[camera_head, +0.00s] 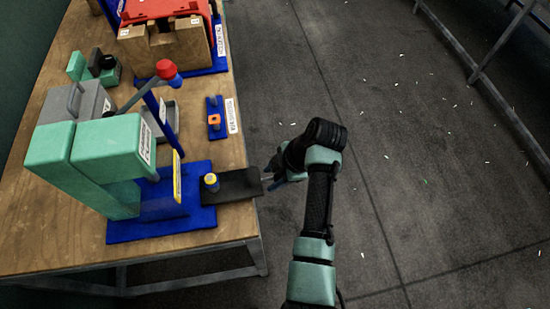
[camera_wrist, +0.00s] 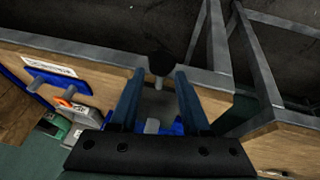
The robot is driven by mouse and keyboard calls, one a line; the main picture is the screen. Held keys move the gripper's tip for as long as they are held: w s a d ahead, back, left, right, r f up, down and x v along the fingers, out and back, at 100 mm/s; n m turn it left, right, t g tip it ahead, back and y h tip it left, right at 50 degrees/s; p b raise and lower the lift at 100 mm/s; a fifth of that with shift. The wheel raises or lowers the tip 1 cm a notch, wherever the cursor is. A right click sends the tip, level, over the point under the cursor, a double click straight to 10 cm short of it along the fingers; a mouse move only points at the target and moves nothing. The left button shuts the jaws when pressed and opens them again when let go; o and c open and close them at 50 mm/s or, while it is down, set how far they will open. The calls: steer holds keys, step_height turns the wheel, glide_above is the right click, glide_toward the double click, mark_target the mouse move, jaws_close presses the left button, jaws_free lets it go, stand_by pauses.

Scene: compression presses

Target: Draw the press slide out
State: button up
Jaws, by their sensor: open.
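The green press (camera_head: 110,160) stands on a blue base at the front of the wooden table. Its flat dark slide (camera_head: 240,185) sticks out to the right, to about the table's edge. A small yellow-topped cylinder (camera_head: 211,182) stands at the slide's inner part. My gripper (camera_head: 268,180) is at the slide's outer end, its fingers partly hidden by my wrist. In the wrist view my gripper (camera_wrist: 156,82) is open, with a black knob (camera_wrist: 161,63) on a pale stem between and slightly beyond the fingertips. I cannot tell whether the fingers touch it.
The press lever with a red knob (camera_head: 167,69) rises above the base.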

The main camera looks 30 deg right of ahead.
steer(key=p+v, duration=0.1)
steer(key=v, duration=1.2)
steer(key=shift+s, duration=0.1)
